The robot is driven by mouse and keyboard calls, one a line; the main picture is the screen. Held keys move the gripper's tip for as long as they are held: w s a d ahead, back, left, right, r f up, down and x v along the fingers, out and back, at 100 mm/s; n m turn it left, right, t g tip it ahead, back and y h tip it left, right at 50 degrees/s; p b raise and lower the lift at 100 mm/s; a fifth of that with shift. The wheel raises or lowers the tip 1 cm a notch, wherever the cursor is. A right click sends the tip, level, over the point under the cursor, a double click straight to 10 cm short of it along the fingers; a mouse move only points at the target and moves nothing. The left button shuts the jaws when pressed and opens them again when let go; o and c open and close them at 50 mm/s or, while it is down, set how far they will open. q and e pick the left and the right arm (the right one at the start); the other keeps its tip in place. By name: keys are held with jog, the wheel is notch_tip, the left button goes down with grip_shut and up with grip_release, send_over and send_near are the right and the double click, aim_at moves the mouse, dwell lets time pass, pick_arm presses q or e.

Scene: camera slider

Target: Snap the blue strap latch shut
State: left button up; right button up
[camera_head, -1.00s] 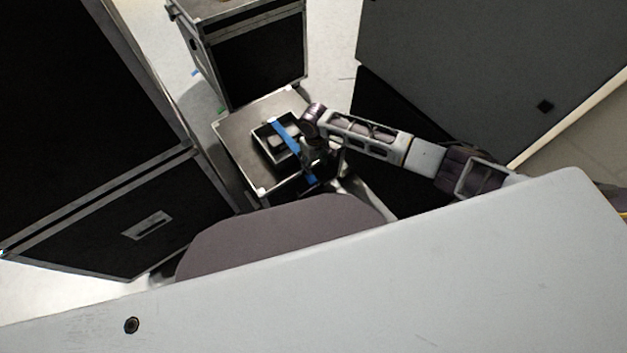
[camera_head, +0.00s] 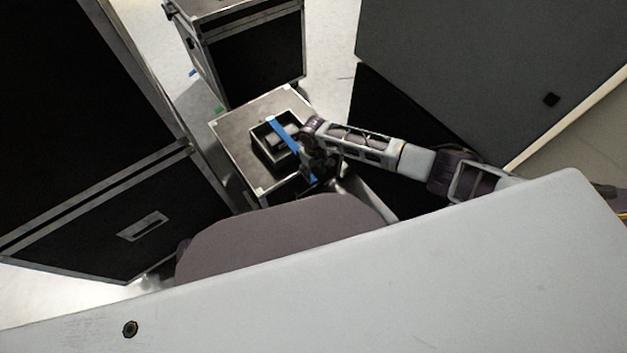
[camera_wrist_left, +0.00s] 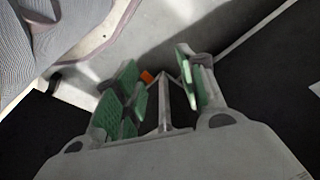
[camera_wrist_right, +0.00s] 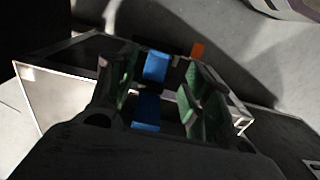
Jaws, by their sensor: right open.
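The blue strap (camera_head: 284,134) runs across a small dark open-topped box (camera_head: 262,150) that stands on a low case. The box holds a pale item. My right gripper (camera_head: 318,172) is over the near right end of the strap. In the right wrist view the blue strap (camera_wrist_right: 147,108) shows in two pieces between the green-padded fingers of my right gripper (camera_wrist_right: 160,92), which stand apart. A dark part lies between the two pieces; I cannot tell whether the latch is closed. My left gripper (camera_wrist_left: 160,95) shows only in the left wrist view, its fingers apart and nothing between them.
The low case (camera_head: 232,130) has a bare top left of the box. A taller black case (camera_head: 255,50) stands behind it. A large black case (camera_head: 90,130) is at left, and a dark grey panel (camera_head: 490,60) at right.

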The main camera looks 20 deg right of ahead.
aim_at(313, 181)
notch_tip(313, 181, down, 6)
jog(key=shift+b, duration=1)
jog(key=shift+f, duration=0.65)
pick_arm(q)
jog(key=shift+t, duration=0.4)
jog(key=r, duration=0.2)
jog(key=w+r, duration=0.1)
jog(key=r, duration=0.1)
jog(key=shift+d, duration=0.4)
pick_arm(e)
jog(key=shift+c, duration=1.1)
jog(key=c, duration=0.7)
pick_arm(q)
jog(key=shift+s+f, duration=0.1)
jog(key=shift+f, duration=0.1)
